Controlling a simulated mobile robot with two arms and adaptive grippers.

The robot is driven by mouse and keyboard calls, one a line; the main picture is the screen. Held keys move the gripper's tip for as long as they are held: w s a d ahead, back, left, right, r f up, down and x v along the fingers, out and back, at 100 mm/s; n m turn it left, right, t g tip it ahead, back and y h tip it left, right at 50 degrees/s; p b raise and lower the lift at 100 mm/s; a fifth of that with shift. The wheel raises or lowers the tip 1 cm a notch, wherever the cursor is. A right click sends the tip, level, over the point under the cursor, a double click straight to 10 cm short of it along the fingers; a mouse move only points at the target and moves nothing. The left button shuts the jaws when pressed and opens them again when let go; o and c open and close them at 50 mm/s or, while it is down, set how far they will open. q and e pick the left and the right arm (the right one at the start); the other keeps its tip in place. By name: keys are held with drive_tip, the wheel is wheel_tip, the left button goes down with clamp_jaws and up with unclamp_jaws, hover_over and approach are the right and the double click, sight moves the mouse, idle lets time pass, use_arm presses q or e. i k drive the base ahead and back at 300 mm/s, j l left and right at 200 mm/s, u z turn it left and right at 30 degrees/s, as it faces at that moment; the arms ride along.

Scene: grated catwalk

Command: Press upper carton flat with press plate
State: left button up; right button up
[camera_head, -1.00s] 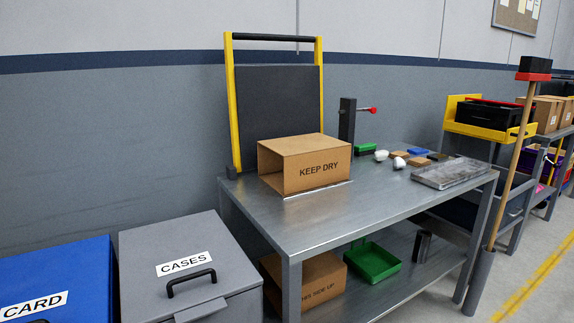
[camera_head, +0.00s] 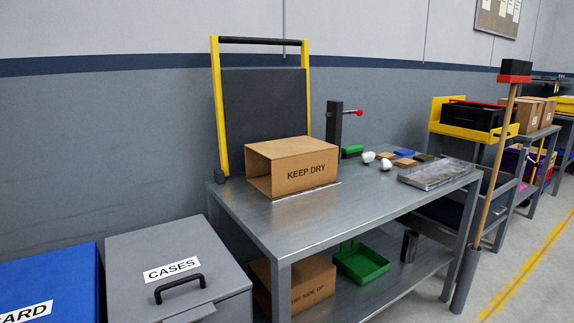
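The upper carton (camera_head: 300,170), brown and marked "KEEP DRY", lies on its side on the metal bench top (camera_head: 350,212). Its open end faces left and it holds its full box shape. The press plate (camera_head: 265,110) is a dark panel standing upright behind the carton, in a yellow frame (camera_head: 220,110) with a black bar (camera_head: 264,41) across the top. A hinge shows at its lower left. Neither of my grippers shows in the head view.
A lower carton (camera_head: 305,290), a green tray (camera_head: 362,264) and a dark cylinder (camera_head: 410,246) sit on the lower shelf. Grey "CASES" (camera_head: 190,235) and blue "CARD" (camera_head: 50,270) bins stand left. A broom (camera_head: 500,150) leans at the bench's right end. Small blocks and a clear tray (camera_head: 440,173) lie on top.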

sight(260, 105)
drive_tip(key=i+l+z, duration=0.5)
drive_tip(key=i+z, duration=0.55)
drive_tip(key=i, duration=0.15)
